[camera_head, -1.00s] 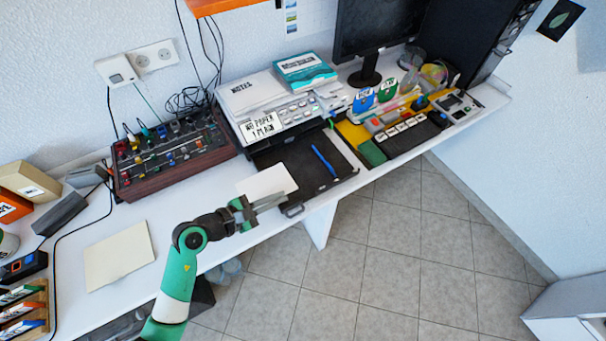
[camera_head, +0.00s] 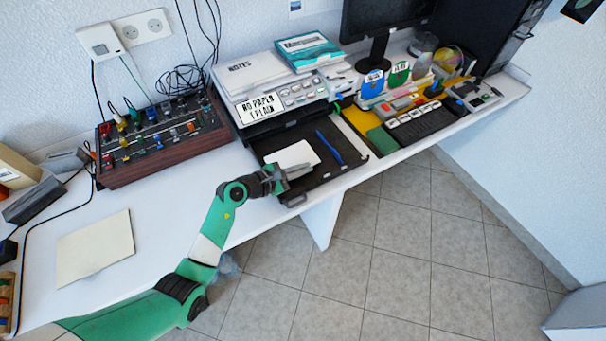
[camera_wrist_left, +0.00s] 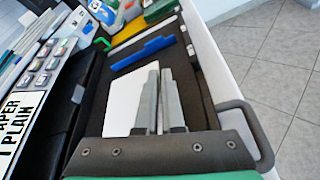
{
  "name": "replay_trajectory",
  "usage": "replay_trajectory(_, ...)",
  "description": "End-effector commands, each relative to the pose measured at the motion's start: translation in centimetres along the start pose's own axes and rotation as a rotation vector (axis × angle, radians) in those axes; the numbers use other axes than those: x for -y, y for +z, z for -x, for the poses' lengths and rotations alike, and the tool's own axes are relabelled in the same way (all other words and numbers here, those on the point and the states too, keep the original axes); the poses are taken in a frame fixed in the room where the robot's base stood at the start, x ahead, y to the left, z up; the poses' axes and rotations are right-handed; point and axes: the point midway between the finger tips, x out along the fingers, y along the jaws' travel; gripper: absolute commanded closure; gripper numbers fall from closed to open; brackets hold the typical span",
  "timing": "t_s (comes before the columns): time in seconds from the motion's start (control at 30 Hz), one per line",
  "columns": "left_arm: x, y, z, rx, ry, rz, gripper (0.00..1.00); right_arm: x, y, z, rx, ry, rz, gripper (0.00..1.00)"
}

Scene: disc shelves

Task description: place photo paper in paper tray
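The white photo paper (camera_head: 293,156) is over the left part of the black paper tray (camera_head: 342,173), which is pulled out from the printer (camera_head: 286,111). My left gripper (camera_head: 308,167) is shut on the near edge of the paper. In the left wrist view, the two grey fingers (camera_wrist_left: 161,78) lie close together over the tray, with the paper (camera_wrist_left: 123,103) showing on their left. I cannot tell whether the paper touches the tray floor. My right gripper is not in view.
A cream sheet (camera_head: 95,248) lies on the desk at left, with clear desk around it. A mixer box (camera_head: 162,141) stands left of the printer. A keyboard (camera_head: 430,123) and small items are at right. The tray handle (camera_wrist_left: 247,118) sticks out over the desk's front edge.

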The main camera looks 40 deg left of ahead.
Motion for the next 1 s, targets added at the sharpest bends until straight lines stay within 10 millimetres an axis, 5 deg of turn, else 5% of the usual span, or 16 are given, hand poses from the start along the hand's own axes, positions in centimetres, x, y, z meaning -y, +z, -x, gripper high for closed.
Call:
replay_trajectory(0.77, 0.8, -1.7, -0.6, -0.004, -0.003, 0.001, 1.00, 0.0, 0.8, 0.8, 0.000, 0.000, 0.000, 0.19)
replay_trajectory(0.9, 1.0, -1.8, -0.6, -0.006, -0.005, 0.002, 0.70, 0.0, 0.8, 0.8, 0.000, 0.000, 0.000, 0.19)
replay_trajectory(1.0, 1.1, -1.9, -0.7, -0.008, -0.007, 0.003, 0.65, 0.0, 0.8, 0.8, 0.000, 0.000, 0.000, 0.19)
